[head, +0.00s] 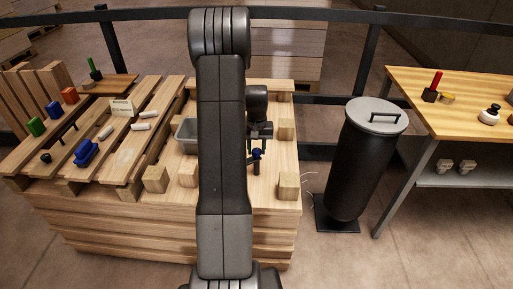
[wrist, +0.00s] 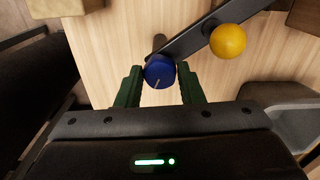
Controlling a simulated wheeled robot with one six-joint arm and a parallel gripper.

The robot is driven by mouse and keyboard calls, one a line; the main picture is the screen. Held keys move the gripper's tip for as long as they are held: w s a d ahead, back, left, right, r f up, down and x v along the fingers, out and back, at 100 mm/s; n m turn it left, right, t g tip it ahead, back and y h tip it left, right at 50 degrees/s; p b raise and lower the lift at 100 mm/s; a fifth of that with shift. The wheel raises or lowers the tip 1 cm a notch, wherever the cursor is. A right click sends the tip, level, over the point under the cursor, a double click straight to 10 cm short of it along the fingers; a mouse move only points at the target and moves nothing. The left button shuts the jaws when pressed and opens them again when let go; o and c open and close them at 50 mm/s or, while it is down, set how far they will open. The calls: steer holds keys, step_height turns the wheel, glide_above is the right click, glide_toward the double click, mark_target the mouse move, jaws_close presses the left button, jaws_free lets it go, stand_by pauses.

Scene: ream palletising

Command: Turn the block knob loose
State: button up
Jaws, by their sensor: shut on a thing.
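The block knob (wrist: 159,72) is a round blue knob with a pale line on its top, and it sits on a dark metal part (wrist: 207,27). In the wrist view, the two dark green fingers of my gripper (wrist: 159,84) are closed on it from both sides. In the head view, the blue knob (head: 257,153) shows just below my gripper (head: 262,135), on a dark fixture on the wooden pallet top.
Several wooden blocks (head: 289,186) stand on the pallet top around the fixture. A grey tray (head: 187,133) is left of my arm. A slatted board (head: 126,150) with small coloured items is further left. A black bin (head: 364,165) and a wooden table (head: 462,98) stand to the right.

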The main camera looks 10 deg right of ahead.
mark_target(257, 150)
steer(key=shift+n, duration=2.3)
steer(key=o, duration=1)
step_height(257, 150, up, 14)
steer(key=p, duration=0.1)
steer(key=shift+f, duration=0.1)
step_height(257, 150, down, 14)
steer(key=shift+r+b, duration=0.1)
steer(key=shift+b, duration=0.35)
